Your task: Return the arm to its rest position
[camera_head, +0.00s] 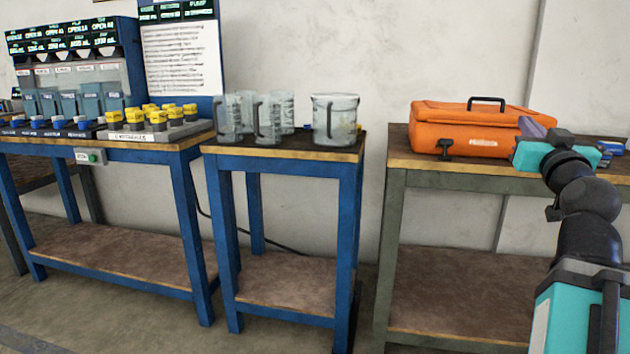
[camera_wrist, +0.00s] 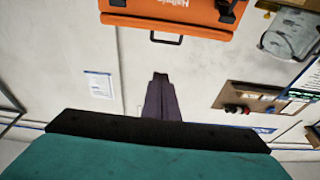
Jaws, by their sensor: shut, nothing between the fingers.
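My arm rises at the right of the head view, in front of the right-hand table. My gripper (camera_head: 530,128) is at its end, in front of the right part of the orange case. In the wrist view my gripper (camera_wrist: 160,78) shows as two dark fingers close together, with nothing between them. The picture there is upside down, with the orange case (camera_wrist: 185,22) at the top edge, apart from the fingers. The task names no other object.
The orange case (camera_head: 465,128) lies on the right table (camera_head: 400,160). Clear jugs (camera_head: 268,118) stand on the middle blue table (camera_head: 285,148). Yellow-capped bottles (camera_head: 135,115) and a dispenser rack (camera_head: 72,80) are on the left table. A white wall is behind.

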